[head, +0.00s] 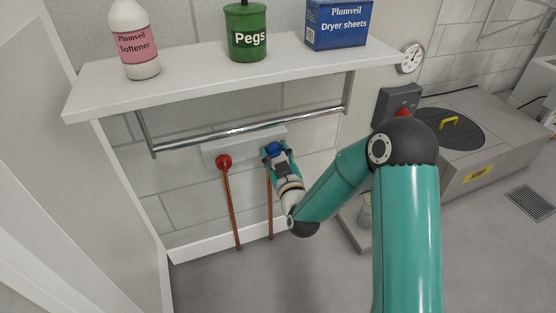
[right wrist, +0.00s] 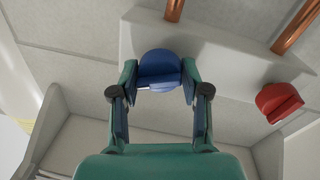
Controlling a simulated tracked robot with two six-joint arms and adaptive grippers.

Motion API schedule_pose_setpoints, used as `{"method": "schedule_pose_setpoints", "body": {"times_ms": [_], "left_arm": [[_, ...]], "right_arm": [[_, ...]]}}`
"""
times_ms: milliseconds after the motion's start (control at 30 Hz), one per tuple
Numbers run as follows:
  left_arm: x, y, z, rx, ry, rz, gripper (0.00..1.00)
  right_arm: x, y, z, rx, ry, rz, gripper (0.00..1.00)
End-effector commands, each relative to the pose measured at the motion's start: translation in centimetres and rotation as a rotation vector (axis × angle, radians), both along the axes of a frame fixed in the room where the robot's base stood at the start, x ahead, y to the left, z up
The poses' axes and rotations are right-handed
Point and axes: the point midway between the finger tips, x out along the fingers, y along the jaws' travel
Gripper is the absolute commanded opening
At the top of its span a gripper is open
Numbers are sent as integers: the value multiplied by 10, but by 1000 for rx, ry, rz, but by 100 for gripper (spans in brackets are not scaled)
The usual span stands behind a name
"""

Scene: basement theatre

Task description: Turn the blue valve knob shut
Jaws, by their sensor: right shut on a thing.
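The blue valve knob (head: 274,148) is on a pale wall plate below the shelf. In the right wrist view the blue knob (right wrist: 160,70) is round with a raised grip bar and sits between my fingers. My right gripper (head: 276,156) reaches it from the front, and in the right wrist view the gripper (right wrist: 160,82) is shut on the knob, one finger on each side. The red valve knob (head: 223,162) is to the left of it on the same plate; it shows at the right in the right wrist view (right wrist: 279,101). My left gripper is not in view.
A metal rail (head: 240,130) runs under the white shelf (head: 190,88), just above the knobs. The shelf holds a softener bottle (head: 134,45), a green pegs tin (head: 246,38) and a dryer sheets box (head: 338,24). Copper pipes (head: 232,210) run down from the knobs.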

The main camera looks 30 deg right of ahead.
Motion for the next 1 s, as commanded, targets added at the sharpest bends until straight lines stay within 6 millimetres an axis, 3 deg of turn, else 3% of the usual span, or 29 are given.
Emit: {"method": "schedule_pose_setpoints", "body": {"times_ms": [33,300,1000], "left_arm": [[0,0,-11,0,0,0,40],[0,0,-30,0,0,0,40],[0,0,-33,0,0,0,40]], "right_arm": [[0,1,-6,-43,9,0,11],[0,1,-4,-293,71,1,11],[0,2,-5,-910,222,6,11]]}}
